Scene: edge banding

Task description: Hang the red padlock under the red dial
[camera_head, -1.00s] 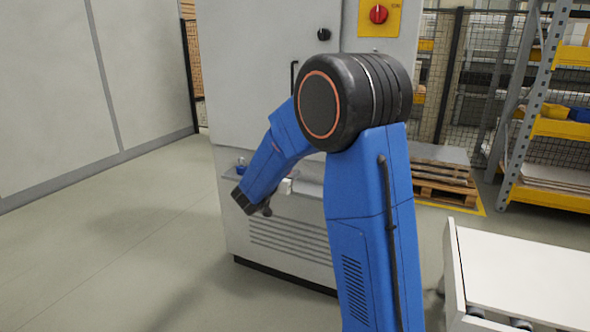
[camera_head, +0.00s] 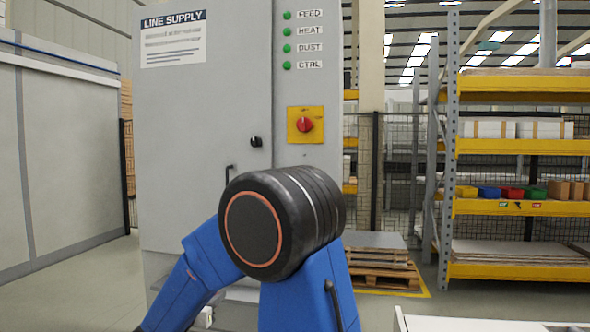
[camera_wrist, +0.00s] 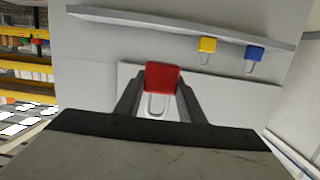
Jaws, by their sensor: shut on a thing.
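The red padlock (camera_wrist: 162,77) is between the fingers of my gripper (camera_wrist: 160,92) in the wrist view. My gripper is shut on its red body, and its pale shackle shows between the fingers. The red dial (camera_head: 305,125) sits on a yellow plate on the right part of the grey LINE SUPPLY cabinet (camera_head: 215,110) in the head view. My gripper is out of the head view, below its lower edge; the blue arm with its black joint stands in front of the cabinet.
A yellow padlock (camera_wrist: 207,45) and a blue padlock (camera_wrist: 254,53) hang by a grey ledge (camera_wrist: 180,26) in the wrist view. A yellow shelf rack (camera_head: 520,145) stands at right, and a wooden pallet (camera_head: 385,278) lies behind the cabinet's right side.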

